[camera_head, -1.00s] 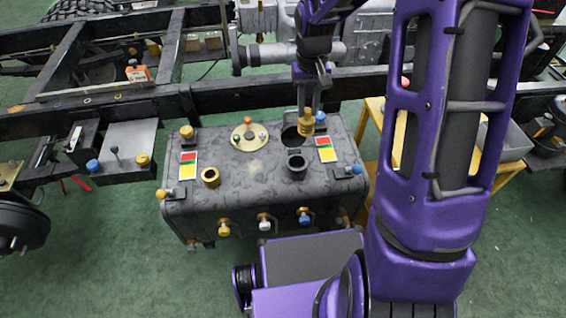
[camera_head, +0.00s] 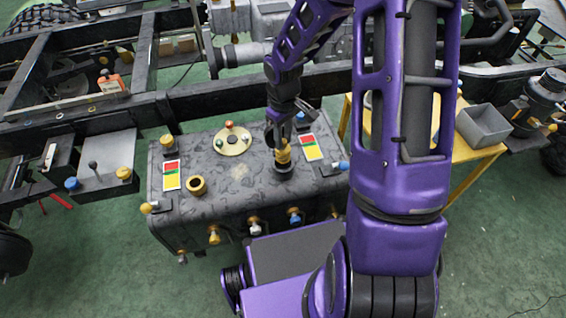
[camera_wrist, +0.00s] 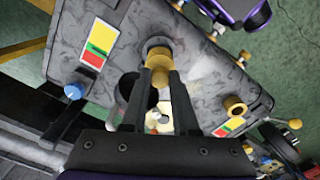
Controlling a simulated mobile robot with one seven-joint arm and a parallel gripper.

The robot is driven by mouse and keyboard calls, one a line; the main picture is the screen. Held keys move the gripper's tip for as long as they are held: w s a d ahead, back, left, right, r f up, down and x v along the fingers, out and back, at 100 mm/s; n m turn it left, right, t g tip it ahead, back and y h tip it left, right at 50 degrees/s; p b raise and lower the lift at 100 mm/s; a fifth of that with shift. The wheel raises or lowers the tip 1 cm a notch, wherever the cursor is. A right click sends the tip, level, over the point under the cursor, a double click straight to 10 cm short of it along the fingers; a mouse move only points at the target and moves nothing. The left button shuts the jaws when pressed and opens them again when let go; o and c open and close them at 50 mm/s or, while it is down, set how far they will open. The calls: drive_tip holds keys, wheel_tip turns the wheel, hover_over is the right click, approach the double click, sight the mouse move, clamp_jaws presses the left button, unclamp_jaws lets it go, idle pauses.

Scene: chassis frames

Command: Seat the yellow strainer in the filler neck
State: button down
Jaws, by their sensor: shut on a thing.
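The yellow strainer (camera_head: 283,156) is held upright by my gripper (camera_head: 281,146) at the dark filler neck (camera_head: 284,171) on top of the grey tank (camera_head: 235,184). My gripper is shut on the strainer's upper part. In the wrist view the strainer (camera_wrist: 158,66) shows between the fingertips (camera_wrist: 157,76), and the rim of the neck (camera_wrist: 157,44) shows just beyond it. The strainer's lower end meets or overlaps the neck's mouth. I cannot tell how deep it sits, or whether it touches the rim.
A brass-coloured open neck (camera_head: 196,186) and a round cream flange (camera_head: 232,140) stand on the tank top to the left. A dark round opening (camera_wrist: 141,91) lies beside the neck. A yellow table (camera_head: 463,187) with a grey bin (camera_head: 484,124) stands at the right. The chassis rail (camera_head: 225,92) runs behind.

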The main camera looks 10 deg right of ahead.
sight(283, 155)
drive_tip(key=shift+f+b, duration=0.6)
drive_tip(key=shift+f, duration=3)
drive_tip(key=shift+f, duration=0.25)
drive_tip(key=c, duration=0.7)
unclamp_jaws()
drive_tip(key=shift+r, duration=0.1)
wheel_tip(283, 155, up, 12)
drive_tip(key=shift+r+p, duration=0.15)
drive_tip(key=shift+p, duration=1.1)
